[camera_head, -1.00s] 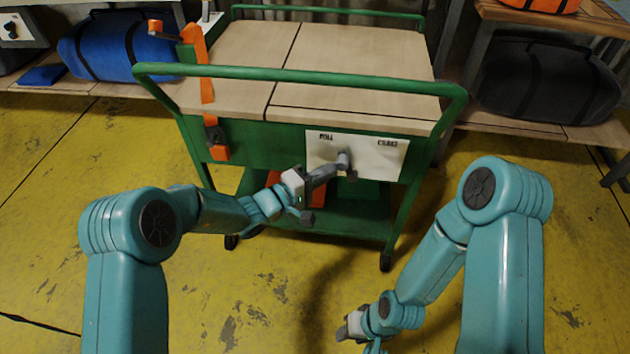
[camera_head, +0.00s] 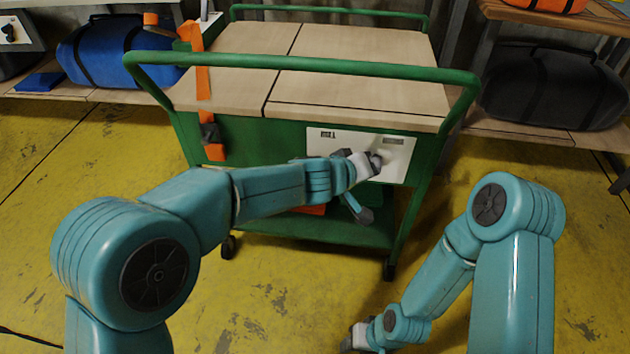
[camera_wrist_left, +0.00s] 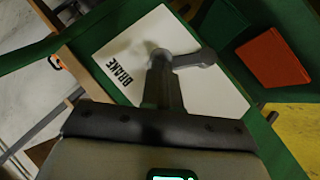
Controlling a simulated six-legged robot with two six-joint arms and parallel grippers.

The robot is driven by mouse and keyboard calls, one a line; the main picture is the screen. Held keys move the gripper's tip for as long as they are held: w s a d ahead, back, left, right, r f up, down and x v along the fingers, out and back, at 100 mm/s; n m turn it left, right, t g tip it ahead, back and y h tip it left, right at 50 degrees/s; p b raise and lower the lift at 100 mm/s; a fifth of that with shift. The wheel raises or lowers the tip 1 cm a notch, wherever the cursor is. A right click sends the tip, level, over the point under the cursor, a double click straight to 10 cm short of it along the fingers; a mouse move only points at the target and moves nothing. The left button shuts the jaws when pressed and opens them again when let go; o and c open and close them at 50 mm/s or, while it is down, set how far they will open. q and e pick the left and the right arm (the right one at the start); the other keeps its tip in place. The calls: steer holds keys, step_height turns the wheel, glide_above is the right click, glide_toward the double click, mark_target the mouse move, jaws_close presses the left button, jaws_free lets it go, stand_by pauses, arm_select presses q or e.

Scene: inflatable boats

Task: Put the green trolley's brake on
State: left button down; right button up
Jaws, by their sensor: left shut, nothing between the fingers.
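The green trolley (camera_head: 270,230) stands before me with a white panel (camera_head: 398,172) on its near side. The panel also shows in the left wrist view (camera_wrist_left: 222,92), with the word BRAKE on it. There a grey lever (camera_wrist_left: 195,60) extends from its hub towards the right, away from that word. My left gripper (camera_head: 376,161) is shut and empty, in front of the panel. In the left wrist view its fingers (camera_wrist_left: 160,65) are at the lever's hub; I cannot tell whether they touch it. The gripper hides most of the lever in the head view. My right gripper (camera_head: 345,343) hangs low, its jaws unclear.
An orange strap (camera_head: 203,85) hangs at the trolley's left end. A green push bar (camera_head: 300,64) runs above the panel. Blue (camera_head: 110,50) and black (camera_head: 555,88) bags lie on side shelves. The yellow floor is open.

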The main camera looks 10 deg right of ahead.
arm_select(q)
steer(key=shift+s+d+y+p, duration=0.15)
steer(key=shift+d+y+p, duration=0.35)
steer(key=shift+p, duration=0.25)
steer(key=shift+f+m, duration=0.1)
steer(key=shift+m, duration=0.2)
steer(key=w+a+r+p+v, duration=0.1)
steer(key=w+p+v, duration=0.1)
steer(key=v, duration=1.1)
steer(key=shift+p, duration=0.9)
steer(key=shift+w, duration=0.1)
